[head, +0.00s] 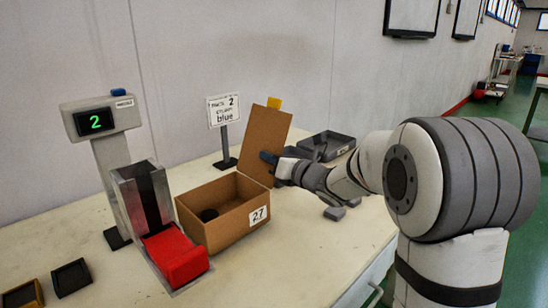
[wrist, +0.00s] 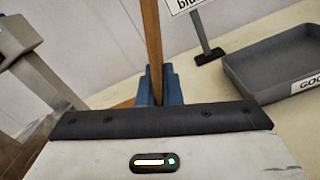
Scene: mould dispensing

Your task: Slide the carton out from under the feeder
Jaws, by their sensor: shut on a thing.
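The carton (head: 232,229) is an open brown box labelled 27, with a dark round piece inside. It stands just right of the feeder (head: 143,190), a grey metal chute with a red part (head: 175,256) at its foot. I cannot tell whether carton and feeder touch. A brown lid panel (head: 264,135) stands upright at the carton's far right edge. My gripper (head: 268,158) is shut on this panel from the right. In the wrist view, the blue fingers (wrist: 158,86) close around the panel's thin edge (wrist: 152,40).
A display reading 2 (head: 95,121) stands behind the feeder. A sign reading blue (head: 223,110) stands behind the carton. Grey trays (head: 327,143) lie behind my arm; one shows in the wrist view (wrist: 275,92). Small dark trays (head: 71,277) lie at front left. The table front is clear.

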